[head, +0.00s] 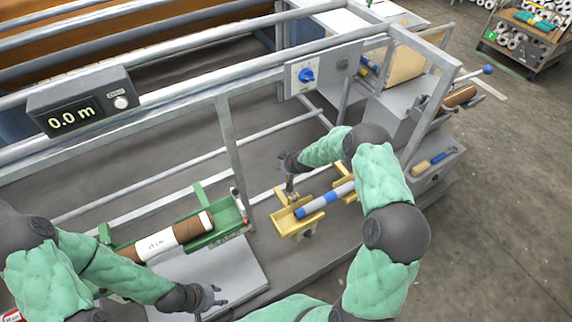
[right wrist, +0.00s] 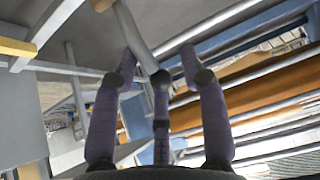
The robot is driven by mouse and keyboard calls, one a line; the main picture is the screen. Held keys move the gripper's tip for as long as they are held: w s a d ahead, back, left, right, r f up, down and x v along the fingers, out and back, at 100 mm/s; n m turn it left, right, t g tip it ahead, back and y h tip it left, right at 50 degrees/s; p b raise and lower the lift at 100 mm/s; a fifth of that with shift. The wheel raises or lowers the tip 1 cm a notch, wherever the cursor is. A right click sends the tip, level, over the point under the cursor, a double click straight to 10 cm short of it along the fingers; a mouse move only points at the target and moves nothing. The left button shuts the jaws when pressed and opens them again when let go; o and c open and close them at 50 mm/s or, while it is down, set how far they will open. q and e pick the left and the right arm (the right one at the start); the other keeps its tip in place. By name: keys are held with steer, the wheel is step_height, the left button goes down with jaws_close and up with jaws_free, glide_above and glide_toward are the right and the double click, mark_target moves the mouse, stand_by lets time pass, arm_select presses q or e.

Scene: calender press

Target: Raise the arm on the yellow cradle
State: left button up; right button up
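The yellow cradle (head: 287,222) stands right of centre in the head view, with a blue-and-white roll (head: 330,197) lying in it. A short grey arm (head: 290,184) rises at the cradle's left end, its top close to my right gripper (head: 287,163). In the right wrist view, a grey bar (right wrist: 134,32), probably this arm, reaches between the spread fingers of my right gripper (right wrist: 158,60). A clear gap shows between the bar and the right-hand finger; contact on the other side cannot be told. My left gripper (head: 215,294) is open and empty at the lower left.
A green cradle (head: 228,214) with a brown roll (head: 184,232) stands to the left. A metal frame post (head: 236,150) and long rails stand behind the cradles. A panel with a blue knob (head: 306,75) and a 0.0 m display (head: 75,115) are on the upper rail.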

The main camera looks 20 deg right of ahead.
steer(key=v, duration=1.2)
steer(key=shift+w, duration=0.1)
steer(key=s+a+f+m+g+y, duration=0.1)
steer(key=s+a+f+g, duration=0.1)
steer(key=s+a+f, duration=0.3)
steer(key=s+a+f+m+g+y, duration=0.1)
steer(key=s+a+f+g, duration=0.1)
steer(key=s+a+f, duration=0.3)
steer(key=s+a+f+m+g+y, duration=0.1)
steer(key=s+a+f+g, duration=0.2)
steer(key=s+a, duration=0.9)
steer(key=s+f, duration=0.1)
steer(key=s, duration=0.5)
steer(key=shift+f, duration=0.4)
steer(key=shift+s, duration=0.1)
